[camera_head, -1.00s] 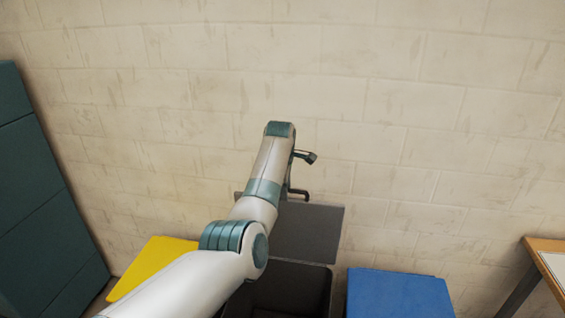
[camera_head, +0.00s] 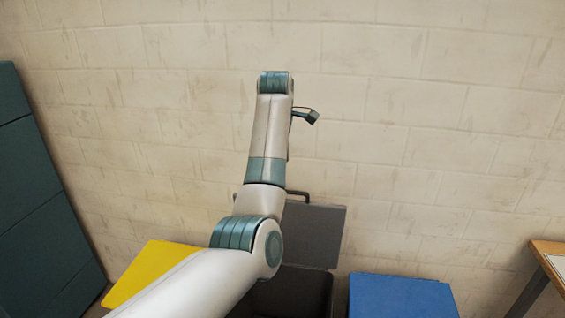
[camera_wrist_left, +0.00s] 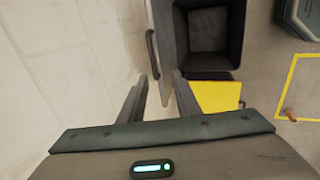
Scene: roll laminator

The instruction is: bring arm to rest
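My left arm reaches up and forward in the head view, over the dark bin (camera_head: 305,290). Its gripper is hidden behind the arm there. In the left wrist view my left gripper (camera_wrist_left: 158,92) shows two fingers apart with nothing between them. Beyond the fingers are the dark bin (camera_wrist_left: 212,35), open and looking empty, and its raised lid (camera_wrist_left: 167,50) with a handle. The lid (camera_head: 318,235) stands against the wall side in the head view, its handle partly behind my arm. My right gripper is in neither view.
A yellow bin (camera_head: 140,268) stands left of the dark bin and a blue bin (camera_head: 400,295) right of it. Teal panels (camera_head: 40,190) stand at far left, a wooden table (camera_head: 552,262) at far right. The block wall (camera_head: 430,120) is behind. A yellow floor outline (camera_wrist_left: 283,100) shows in the wrist view.

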